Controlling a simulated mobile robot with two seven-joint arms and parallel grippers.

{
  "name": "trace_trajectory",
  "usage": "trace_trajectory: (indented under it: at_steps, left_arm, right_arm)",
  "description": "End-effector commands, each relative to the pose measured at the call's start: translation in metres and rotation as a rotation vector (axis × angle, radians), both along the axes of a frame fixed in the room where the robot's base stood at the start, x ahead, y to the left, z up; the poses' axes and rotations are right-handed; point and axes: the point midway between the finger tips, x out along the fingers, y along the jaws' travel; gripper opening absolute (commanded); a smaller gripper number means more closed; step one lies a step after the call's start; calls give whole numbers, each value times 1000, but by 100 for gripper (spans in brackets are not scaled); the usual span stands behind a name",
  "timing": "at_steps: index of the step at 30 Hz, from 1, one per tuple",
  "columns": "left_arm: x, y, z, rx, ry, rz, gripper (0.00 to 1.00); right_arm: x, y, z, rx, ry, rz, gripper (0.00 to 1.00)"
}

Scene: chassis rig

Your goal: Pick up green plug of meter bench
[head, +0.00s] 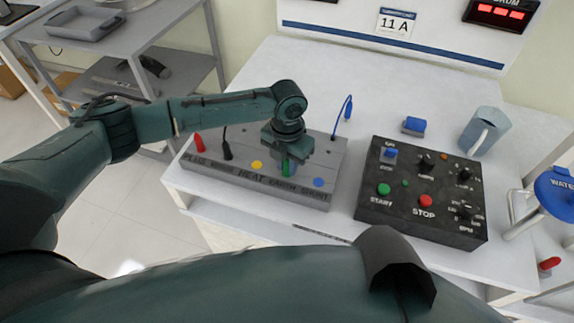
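The grey plug board (215,171) lies on the white bench, its front edge lettered with words such as PLUG, HEAT and EARTH. My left gripper (287,163) points down over the middle of the board. The green plug (288,169) shows as a small patch of green at its fingertips; the rest is hidden by the gripper. I cannot tell whether the fingers are closed on it. A red plug (199,144) and a black plug (227,152) stand on the board's left. A blue plug with a cable (341,118) stands at its back right. My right gripper is out of view.
Yellow (257,165) and blue (318,182) round spots flank the gripper. A black control box (410,222) with START and STOP buttons sits to the right. Bench behind the board is clear.

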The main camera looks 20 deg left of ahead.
Motion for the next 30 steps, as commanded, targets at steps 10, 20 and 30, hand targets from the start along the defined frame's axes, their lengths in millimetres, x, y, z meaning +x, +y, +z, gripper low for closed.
trace_trajectory:
  at_steps: [10,20,30]
  left_arm:
    - [0,0,0,0,0,0,0]
    - [1,0,19,-2,-3,-1,0]
    - [1,0,84,-2,-3,0,0]
  right_arm:
    - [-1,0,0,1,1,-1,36]
    - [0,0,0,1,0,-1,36]
    - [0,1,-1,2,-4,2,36]
